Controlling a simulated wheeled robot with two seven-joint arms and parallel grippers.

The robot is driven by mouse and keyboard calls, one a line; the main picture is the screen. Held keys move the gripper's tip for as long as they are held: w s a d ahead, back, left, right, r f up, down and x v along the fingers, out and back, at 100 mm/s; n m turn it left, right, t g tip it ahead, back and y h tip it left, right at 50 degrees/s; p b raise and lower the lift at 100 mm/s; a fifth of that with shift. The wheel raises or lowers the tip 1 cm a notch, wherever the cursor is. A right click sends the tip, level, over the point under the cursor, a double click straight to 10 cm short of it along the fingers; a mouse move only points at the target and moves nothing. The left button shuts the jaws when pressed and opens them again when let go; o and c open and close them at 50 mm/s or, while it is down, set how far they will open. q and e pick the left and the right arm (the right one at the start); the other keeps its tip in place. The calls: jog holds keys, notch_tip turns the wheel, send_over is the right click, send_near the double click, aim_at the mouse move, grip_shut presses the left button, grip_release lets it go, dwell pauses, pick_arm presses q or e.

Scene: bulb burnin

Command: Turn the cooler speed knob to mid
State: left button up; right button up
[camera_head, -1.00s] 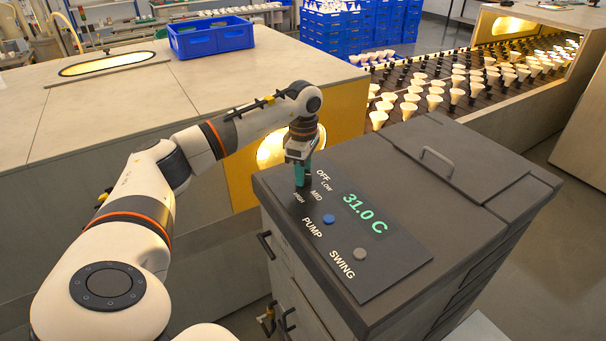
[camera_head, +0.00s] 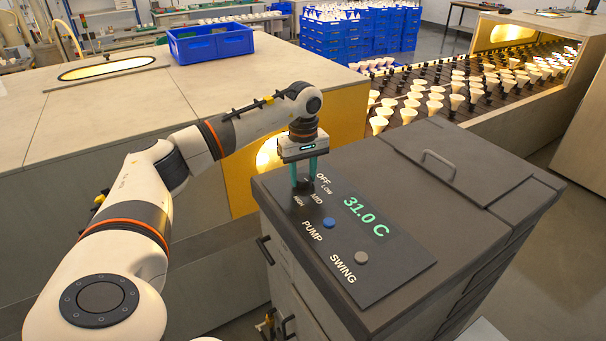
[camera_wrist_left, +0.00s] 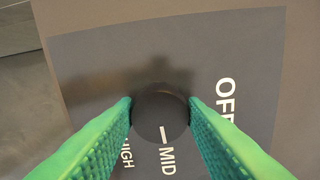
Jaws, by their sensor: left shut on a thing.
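The cooler (camera_head: 460,215) is a dark grey box with a black control panel (camera_head: 385,268) on top. The cooler speed knob (camera_wrist_left: 160,112) is a dark round knob, seen in the left wrist view; its white pointer line points at the MID label. My left gripper (camera_head: 304,186) stands over the panel's far left end, pointing down. In the left wrist view its green fingers (camera_wrist_left: 160,115) are shut on the knob, one on each side. My right gripper is not in view.
On the panel are a blue PUMP button (camera_head: 329,223), a grey SWING button (camera_head: 361,257) and a green 31.0 C readout (camera_head: 366,215). A lid handle (camera_head: 438,163) rises from the cooler top. A blue crate (camera_head: 211,42) sits on the bench behind.

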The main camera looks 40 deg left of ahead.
aim_at(304, 177)
pick_arm(q)
jog(key=shift+r+m, duration=0.1)
jog(key=shift+m, duration=0.3)
jog(key=o, duration=1)
jog(key=shift+r+b, duration=0.3)
jog(key=shift+r, duration=0.1)
jog(key=shift+r+b, duration=0.7)
jog(key=shift+r, duration=4.9)
